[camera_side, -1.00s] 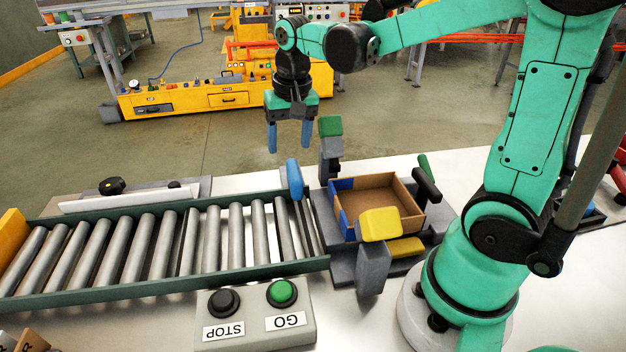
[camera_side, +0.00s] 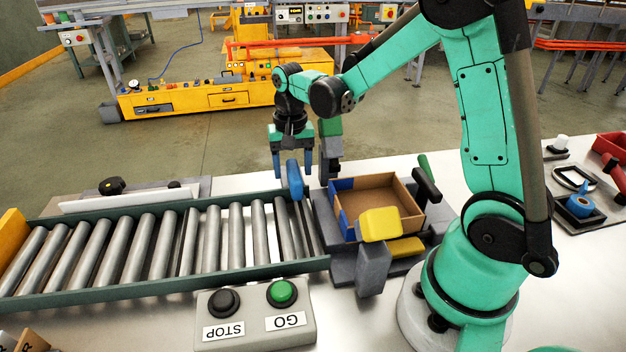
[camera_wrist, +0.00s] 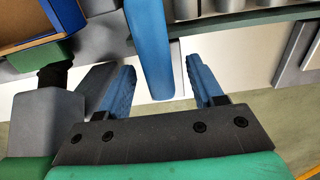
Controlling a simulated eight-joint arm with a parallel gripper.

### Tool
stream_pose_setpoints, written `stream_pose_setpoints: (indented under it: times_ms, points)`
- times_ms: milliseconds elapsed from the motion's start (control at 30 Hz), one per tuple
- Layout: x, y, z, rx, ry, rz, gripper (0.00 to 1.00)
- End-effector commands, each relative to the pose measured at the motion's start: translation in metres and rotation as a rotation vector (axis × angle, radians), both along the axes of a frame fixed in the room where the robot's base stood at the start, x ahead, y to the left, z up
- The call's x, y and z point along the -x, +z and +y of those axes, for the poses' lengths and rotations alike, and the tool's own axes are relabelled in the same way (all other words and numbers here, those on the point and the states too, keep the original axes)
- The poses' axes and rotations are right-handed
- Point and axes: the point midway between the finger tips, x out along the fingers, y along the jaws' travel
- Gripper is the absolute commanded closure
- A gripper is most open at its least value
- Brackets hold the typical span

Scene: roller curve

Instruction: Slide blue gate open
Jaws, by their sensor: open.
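The blue gate (camera_side: 295,180) is a rounded upright paddle at the right end of the roller conveyor, beside the brown box. My gripper (camera_side: 293,176) is at the conveyor's far side, pointing down, with its blue fingers to either side of the gate in the side view. In the wrist view the gate (camera_wrist: 150,50) lies between the two open fingertips of my gripper (camera_wrist: 162,75), with gaps on both sides. I see no finger touching it.
The roller conveyor (camera_side: 150,245) runs left of the gate. A cardboard box (camera_side: 375,197) sits at right among grey posts, with a yellow-topped post (camera_side: 380,224) in front. A green-topped post (camera_side: 330,126) stands close right of my gripper. A STOP/GO button box (camera_side: 255,325) is in front.

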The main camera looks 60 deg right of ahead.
Motion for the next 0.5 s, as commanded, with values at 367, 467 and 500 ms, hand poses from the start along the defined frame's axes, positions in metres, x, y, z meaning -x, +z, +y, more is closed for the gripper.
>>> stream_pose_setpoints:
  times_ms: [367,467,500]
  points:
    - [-0.0001,0.0004,0.0000,0.000,0.000,0.000,1.00]
    - [-0.0001,0.0004,0.0000,0.000,0.000,0.000,1.00]
    - [-0.0001,0.0005,0.0000,0.000,0.000,0.000,1.00]
